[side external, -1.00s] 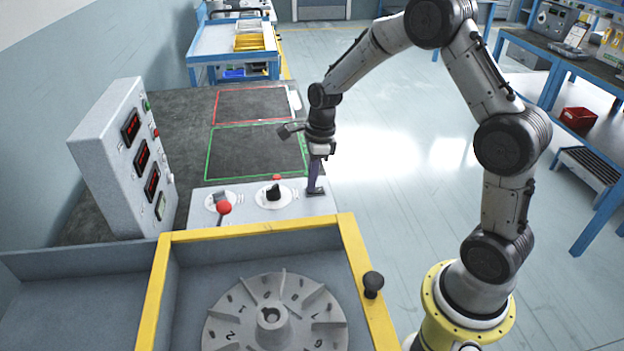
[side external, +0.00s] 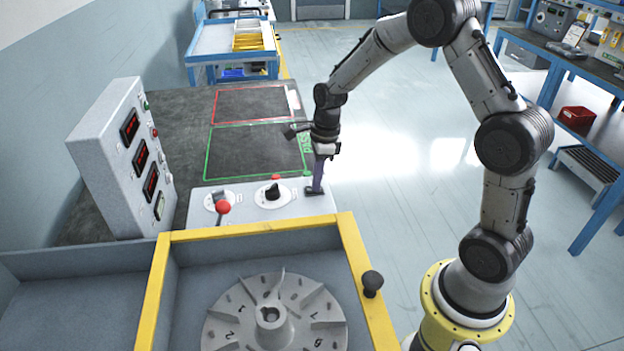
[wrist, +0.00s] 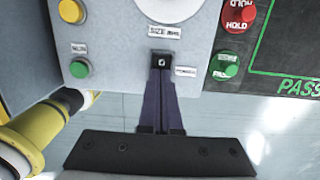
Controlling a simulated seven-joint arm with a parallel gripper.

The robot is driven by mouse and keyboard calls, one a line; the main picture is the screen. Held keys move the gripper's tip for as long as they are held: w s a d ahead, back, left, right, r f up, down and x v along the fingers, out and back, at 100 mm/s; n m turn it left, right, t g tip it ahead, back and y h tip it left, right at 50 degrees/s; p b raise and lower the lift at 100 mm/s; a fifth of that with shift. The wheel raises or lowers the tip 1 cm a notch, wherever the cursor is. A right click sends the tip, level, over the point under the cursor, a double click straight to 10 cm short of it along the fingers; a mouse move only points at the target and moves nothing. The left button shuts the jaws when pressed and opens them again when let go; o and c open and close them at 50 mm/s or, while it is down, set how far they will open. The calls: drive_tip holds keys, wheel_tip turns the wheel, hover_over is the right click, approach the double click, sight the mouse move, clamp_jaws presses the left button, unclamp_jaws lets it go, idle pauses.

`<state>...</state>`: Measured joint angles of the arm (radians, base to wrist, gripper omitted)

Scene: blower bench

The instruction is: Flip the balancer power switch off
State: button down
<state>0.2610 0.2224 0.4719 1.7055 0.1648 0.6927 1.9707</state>
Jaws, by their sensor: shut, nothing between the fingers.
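The control panel (side external: 235,222) is a light grey plate in front of the dark bench. At its right end, by my fingertips, is a small dark switch; the wrist view shows its black face (wrist: 161,61) with a small light mark. A small label, too blurred to read, sits right of it. My gripper (side external: 316,188) points down over this end of the panel. In the wrist view my gripper's (wrist: 160,75) purple fingers are shut together, empty, with tips at the switch's lower edge. I cannot tell whether they touch it, and they hide part of it.
A red-knobbed lever (side external: 223,207) and a black rotary knob (side external: 273,192) stand on the panel left of my gripper. Red (wrist: 238,17) and green (wrist: 226,65) buttons are nearby. The yellow-edged balancer tub (side external: 352,265) is in front. Open floor lies right.

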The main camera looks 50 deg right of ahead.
drive_tip(key=shift+r, duration=0.1)
wheel_tip(320, 180, up, 14)
drive_tip(key=s+d, duration=0.1)
idle(0.6)
drive_tip(key=shift+s+d, duration=0.1)
drive_tip(key=shift+w+a, duration=0.5)
approach(323, 191)
drive_tip(key=w+f, duration=0.1)
drive_tip(key=f, duration=0.1)
drive_tip(key=w+a+f, duration=0.1)
drive_tip(key=f, duration=0.1)
drive_tip(key=w+a+f, duration=0.1)
drive_tip(key=f, duration=0.1)
drive_tip(key=shift+w+a+f, duration=0.15)
drive_tip(key=shift+w+f, duration=0.05)
drive_tip(key=shift+w, duration=0.05)
idle(0.4)
